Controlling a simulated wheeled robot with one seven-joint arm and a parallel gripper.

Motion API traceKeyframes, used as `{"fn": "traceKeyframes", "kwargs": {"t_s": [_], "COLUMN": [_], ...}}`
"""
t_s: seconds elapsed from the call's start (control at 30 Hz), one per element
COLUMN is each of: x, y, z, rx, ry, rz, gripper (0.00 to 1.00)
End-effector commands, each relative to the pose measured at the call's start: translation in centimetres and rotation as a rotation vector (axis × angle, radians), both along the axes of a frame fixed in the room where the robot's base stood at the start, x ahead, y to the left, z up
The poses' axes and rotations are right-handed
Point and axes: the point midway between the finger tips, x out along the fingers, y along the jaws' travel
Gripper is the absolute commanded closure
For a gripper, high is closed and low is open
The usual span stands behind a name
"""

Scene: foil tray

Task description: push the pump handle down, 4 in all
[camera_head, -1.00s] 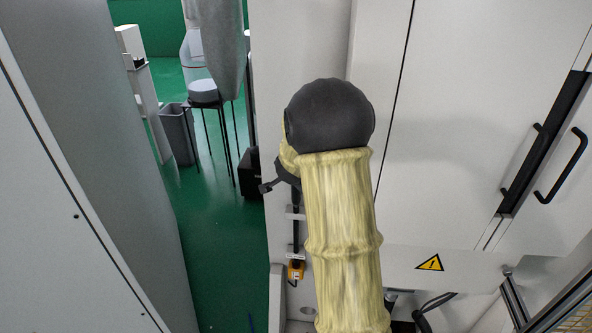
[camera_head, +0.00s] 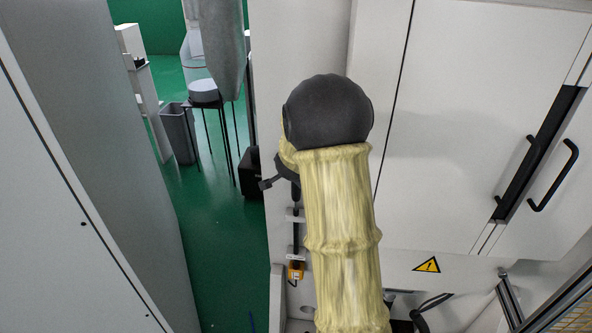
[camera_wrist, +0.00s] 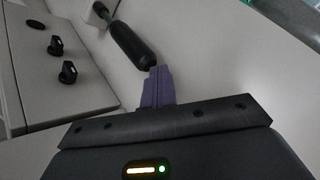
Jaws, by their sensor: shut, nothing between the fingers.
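The pump handle (camera_wrist: 130,45) shows in the wrist view as a dark, rounded grip, slanting down from a pale mount at the top. My gripper (camera_wrist: 158,80) shows there as purple fingers closed together with nothing between them. The fingertips lie right at the lower end of the handle in the picture. I cannot tell whether they touch it. In the head view my own pale-sleeved arm with its dark joint fills the middle and hides my gripper. I cannot make out the pump handle for certain there.
A grey panel with black knobs (camera_wrist: 68,72) lies left in the wrist view. In the head view a white cabinet with black handles (camera_head: 553,175) and a warning label (camera_head: 427,265) stands right. A stool (camera_head: 204,92) and bin (camera_head: 178,132) stand on open green floor behind.

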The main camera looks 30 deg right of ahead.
Motion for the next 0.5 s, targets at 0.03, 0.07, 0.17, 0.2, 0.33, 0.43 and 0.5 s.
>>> {"fn": "traceKeyframes", "kwargs": {"t_s": [0.03,0.07,0.17,0.2,0.33,0.43,0.5], "x": [0.0,0.0,0.0,0.0,0.0,0.0,0.0], "y": [0.1,0.1,0.1,0.1,0.0,0.0,0.0], "z": [0.4,0.5,1.0,1.2,1.9,2.4,2.7], "rx": [0.002,0.002,0.001,0.001,0.001,0.001,0.001], "ry": [0.002,0.002,0.002,0.002,0.002,0.001,0.001], "rz": [0.002,0.002,0.001,0.001,0.001,0.000,0.000], "gripper": [1.00,1.00,1.00,1.00,1.00,1.00,1.00]}}
